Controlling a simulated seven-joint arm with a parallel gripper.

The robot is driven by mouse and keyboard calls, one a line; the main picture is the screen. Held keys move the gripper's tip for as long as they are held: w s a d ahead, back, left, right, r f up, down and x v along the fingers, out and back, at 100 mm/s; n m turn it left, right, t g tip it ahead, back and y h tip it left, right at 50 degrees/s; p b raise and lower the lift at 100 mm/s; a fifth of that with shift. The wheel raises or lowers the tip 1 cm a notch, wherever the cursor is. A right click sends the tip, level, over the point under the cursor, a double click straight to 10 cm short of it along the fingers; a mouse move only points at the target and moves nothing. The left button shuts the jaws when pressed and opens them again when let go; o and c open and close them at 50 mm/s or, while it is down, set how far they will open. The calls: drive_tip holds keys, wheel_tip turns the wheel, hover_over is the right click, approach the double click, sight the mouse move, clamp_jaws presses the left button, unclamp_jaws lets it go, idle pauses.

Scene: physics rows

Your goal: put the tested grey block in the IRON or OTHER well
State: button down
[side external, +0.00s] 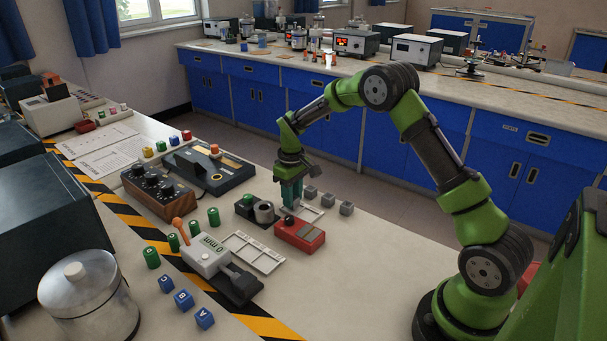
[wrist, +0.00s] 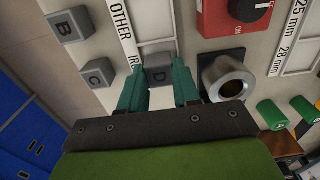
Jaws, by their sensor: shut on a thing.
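My gripper (side external: 291,203) points down near the middle of the bench. In the wrist view, its two teal fingers (wrist: 158,74) are shut on a grey block marked D (wrist: 158,65). In the side view, the fingers hide most of that block, and its height above the bench is hard to tell. A white labelled tray (side external: 313,215) lies beside the gripper. In the wrist view, its label strip (wrist: 125,32) reads OTHER and part of IRON, with the end covered by the finger and block. The inside of the wells is not clear.
Grey blocks B (wrist: 68,25) and C (wrist: 98,72) stand left of the fingers in the wrist view. A hollow metal cylinder (wrist: 226,77) stands close on the right. A red box (side external: 299,234) with a black knob lies in front.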

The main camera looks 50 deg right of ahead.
drive_tip(key=shift+f, duration=0.4)
idle(0.5)
drive_tip(key=c, duration=0.7)
unclamp_jaws()
drive_tip(key=shift+c, duration=0.2)
drive_tip(key=shift+o, duration=0.3)
drive_tip(key=shift+o, duration=1.3)
drive_tip(key=shift+r, duration=0.1)
drive_tip(key=shift+r, duration=3.9)
